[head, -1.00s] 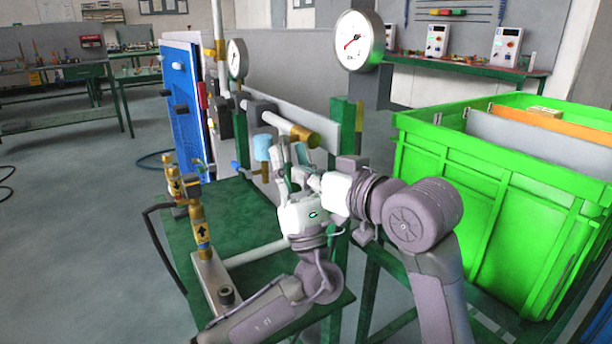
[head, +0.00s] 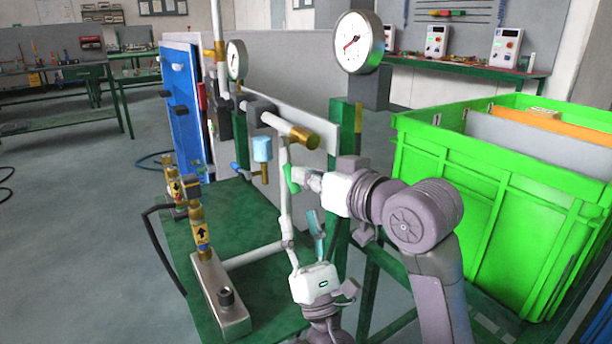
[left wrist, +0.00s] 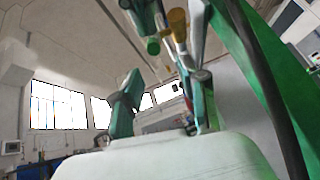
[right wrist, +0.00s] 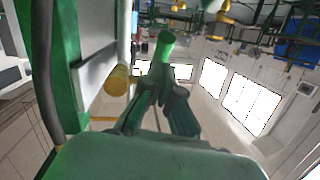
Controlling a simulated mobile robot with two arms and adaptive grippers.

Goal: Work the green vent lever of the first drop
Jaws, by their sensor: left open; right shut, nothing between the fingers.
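The green lever end (head: 291,179) shows beside a thin white vertical pipe (head: 284,200), under the brass pipe end (head: 304,138). My right gripper (head: 308,181) comes from the right, shut and empty, with its tips close to the green end; contact cannot be told. In the right wrist view the green lever (right wrist: 164,46) stands just beyond the fingertips (right wrist: 160,88). My left gripper (head: 305,235) is open and empty, below the lever and near the pipe. In the left wrist view the green lever end (left wrist: 153,46) is above and beyond the open fingers (left wrist: 160,95).
A blue cup-like fitting (head: 262,149) with a blue lever (head: 238,171) hangs left of the pipe. Gauges (head: 358,42) stand above. A green bench top (head: 265,290) carries brass valves (head: 198,225). A green post (head: 340,225) and green crate (head: 480,190) are on the right.

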